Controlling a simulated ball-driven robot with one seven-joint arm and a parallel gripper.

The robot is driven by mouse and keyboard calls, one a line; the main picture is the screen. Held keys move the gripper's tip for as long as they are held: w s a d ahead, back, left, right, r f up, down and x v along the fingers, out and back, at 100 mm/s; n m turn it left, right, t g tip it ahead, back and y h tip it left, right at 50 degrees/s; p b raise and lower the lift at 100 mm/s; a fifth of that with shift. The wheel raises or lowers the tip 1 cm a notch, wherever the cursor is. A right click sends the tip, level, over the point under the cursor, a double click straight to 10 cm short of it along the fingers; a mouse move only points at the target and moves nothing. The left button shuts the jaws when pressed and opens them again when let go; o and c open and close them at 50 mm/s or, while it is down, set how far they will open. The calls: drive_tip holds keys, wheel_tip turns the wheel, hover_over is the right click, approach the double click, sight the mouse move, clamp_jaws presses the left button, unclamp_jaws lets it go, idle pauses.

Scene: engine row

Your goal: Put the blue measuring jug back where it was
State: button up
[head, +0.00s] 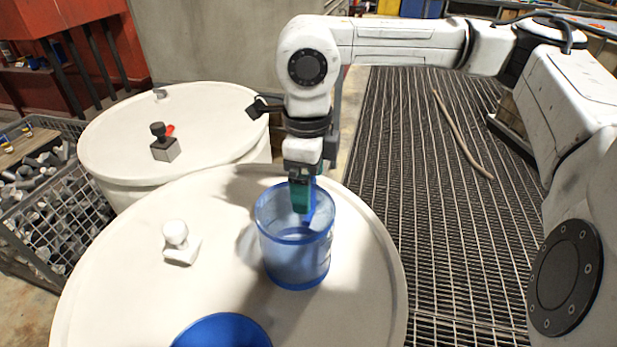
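The blue measuring jug (295,262) is translucent and upright, over the white lid of the nearest drum (120,290). I cannot tell whether its base touches the lid. My gripper (301,208) points down at the jug's far rim, and its teal fingertips overlap the jug's mouth. A darker blue strip, perhaps the handle, shows beside the fingers. The gap between the fingers is hidden, so I cannot tell whether they grip the jug.
A blue round object (222,332) is cut off at the bottom edge. A white knobbed block (178,242) sits on the near lid. A grey block with a black knob (163,143) sits on the second drum (215,105). A wire crate (62,215) stands left.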

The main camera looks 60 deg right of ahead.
wheel_tip(320, 180, up, 12)
drive_tip(key=b, duration=0.2)
drive_tip(key=shift+a, duration=0.25)
